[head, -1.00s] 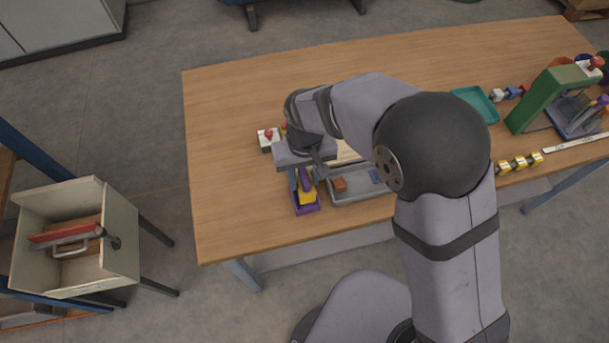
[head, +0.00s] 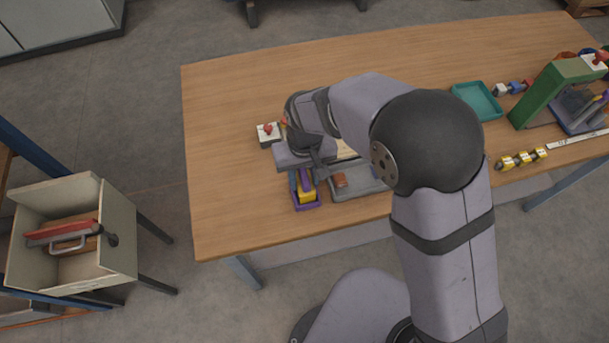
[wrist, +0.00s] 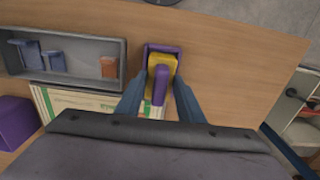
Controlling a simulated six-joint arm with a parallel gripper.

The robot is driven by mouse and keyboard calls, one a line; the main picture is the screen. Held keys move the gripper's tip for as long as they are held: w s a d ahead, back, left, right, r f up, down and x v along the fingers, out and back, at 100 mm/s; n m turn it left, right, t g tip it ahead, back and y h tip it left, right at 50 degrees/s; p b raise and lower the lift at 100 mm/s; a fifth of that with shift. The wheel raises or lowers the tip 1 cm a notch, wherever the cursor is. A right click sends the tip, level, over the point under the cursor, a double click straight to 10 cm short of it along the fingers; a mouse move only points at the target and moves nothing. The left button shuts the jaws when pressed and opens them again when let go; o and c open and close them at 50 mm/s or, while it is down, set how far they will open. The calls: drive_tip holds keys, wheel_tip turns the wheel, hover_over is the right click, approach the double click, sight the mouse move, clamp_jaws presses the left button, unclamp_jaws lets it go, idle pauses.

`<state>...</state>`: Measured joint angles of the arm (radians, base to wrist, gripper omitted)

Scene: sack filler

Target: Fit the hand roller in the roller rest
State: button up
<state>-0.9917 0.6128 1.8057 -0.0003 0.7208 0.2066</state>
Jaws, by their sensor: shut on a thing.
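The hand roller has a yellow body (head: 306,195) and a purple handle, which shows in the wrist view (wrist: 160,86). My gripper (wrist: 158,82) is shut on it, with a blue finger on either side. The roller rest (head: 309,207) appears to be the purple holder near the table's front edge, and its far wall shows in the wrist view (wrist: 164,48). The yellow body lies within the holder's outline in both views. I cannot tell whether it touches the bottom. My gripper (head: 306,178) hides part of the holder in the head view.
A grey tray (head: 350,195) with a brown block and blue pieces stands close beside the rest. A white box with a red knob (head: 268,132) stands behind. A teal tray (head: 477,100) and a green frame (head: 545,95) are farther right. The table's left end is clear.

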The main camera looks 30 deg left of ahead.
drive_tip(key=o, duration=1.1)
drive_tip(key=shift+o, duration=0.2)
drive_tip(key=shift+r+b, duration=1.1)
drive_tip(key=shift+r, duration=2.6)
